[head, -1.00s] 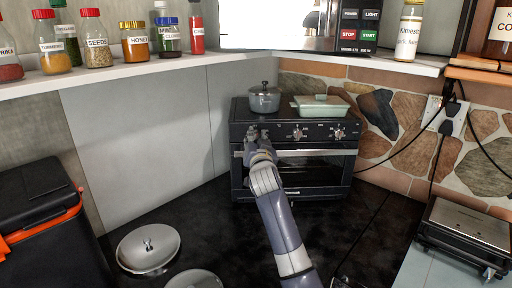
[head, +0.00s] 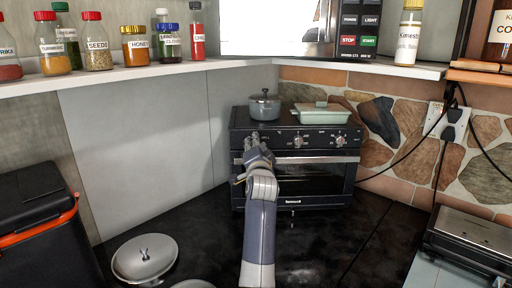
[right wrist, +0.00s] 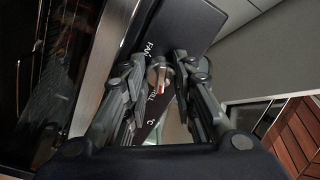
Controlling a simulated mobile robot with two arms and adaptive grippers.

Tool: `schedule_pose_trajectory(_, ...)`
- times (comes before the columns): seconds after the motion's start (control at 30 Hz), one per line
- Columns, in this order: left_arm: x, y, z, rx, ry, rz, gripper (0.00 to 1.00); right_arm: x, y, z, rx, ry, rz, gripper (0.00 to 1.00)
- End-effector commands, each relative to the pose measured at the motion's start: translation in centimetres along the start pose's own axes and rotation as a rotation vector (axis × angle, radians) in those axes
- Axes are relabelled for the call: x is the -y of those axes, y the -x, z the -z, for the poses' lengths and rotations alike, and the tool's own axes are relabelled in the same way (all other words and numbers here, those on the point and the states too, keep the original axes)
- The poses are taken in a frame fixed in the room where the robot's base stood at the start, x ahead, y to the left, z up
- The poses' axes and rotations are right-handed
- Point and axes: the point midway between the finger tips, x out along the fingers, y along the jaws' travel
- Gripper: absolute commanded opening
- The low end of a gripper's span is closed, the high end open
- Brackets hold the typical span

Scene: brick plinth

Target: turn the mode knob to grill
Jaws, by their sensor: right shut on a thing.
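The black toaster oven (head: 292,185) stands at the back of the counter with a row of knobs on its upper front. My right gripper (head: 254,142) is at the left end of that row and hides the knob there. In the right wrist view my right gripper (right wrist: 160,64) has its fingers on either side of a small silver knob (right wrist: 157,73), shut on it. A red and white mark shows on the knob, on the side near letters reading "ILL", partly hidden. "FAN" and "°C" are printed beside it. My left gripper is not in view.
A grey pot (head: 264,106) and a pale green dish (head: 321,114) stand on the oven. Two more knobs, a middle one (head: 298,142) and a right one (head: 340,141), are uncovered.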

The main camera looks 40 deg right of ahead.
Motion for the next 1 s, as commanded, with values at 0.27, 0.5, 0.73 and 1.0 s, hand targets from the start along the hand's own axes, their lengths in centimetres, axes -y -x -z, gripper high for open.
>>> schedule_pose_trajectory(0.27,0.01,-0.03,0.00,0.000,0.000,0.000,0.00,-0.09,-0.01,-0.17,0.003,-0.013,-0.003,0.01)
schedule_pose_trajectory(0.5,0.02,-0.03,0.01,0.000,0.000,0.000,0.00,-0.08,-0.01,-0.17,0.003,-0.012,-0.002,0.34)
schedule_pose_trajectory(0.73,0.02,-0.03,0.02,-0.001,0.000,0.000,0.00,-0.14,-0.01,-0.13,0.002,-0.011,-0.003,0.46)
schedule_pose_trajectory(1.0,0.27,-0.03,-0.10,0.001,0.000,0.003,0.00,-0.19,0.34,-0.16,0.002,-0.010,-0.004,0.46)
